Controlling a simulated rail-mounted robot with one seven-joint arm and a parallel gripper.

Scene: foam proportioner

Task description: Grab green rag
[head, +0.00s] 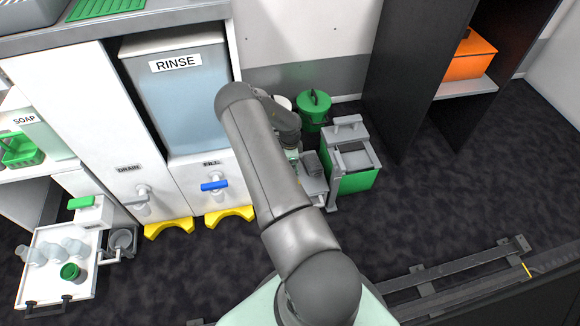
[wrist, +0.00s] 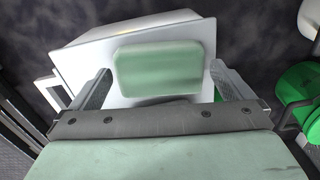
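The green rag (wrist: 158,70) shows in the wrist view as a pale green, rounded block. It lies against a white box-like holder (wrist: 82,62). My gripper (wrist: 160,72) is open, with one grey finger on each side of the rag and a gap on both sides. Its fingertips overlap the holder's edges in the picture; I cannot tell whether they touch it. In the head view my arm hides most of the gripper and the rag.
A green bin (head: 314,108) and a grey-and-green wringer-like unit (head: 352,165) stand right of my arm. The RINSE tank (head: 178,100) is at left. A black shelf with an orange box (head: 470,58) is at right. Dark floor lies open at right.

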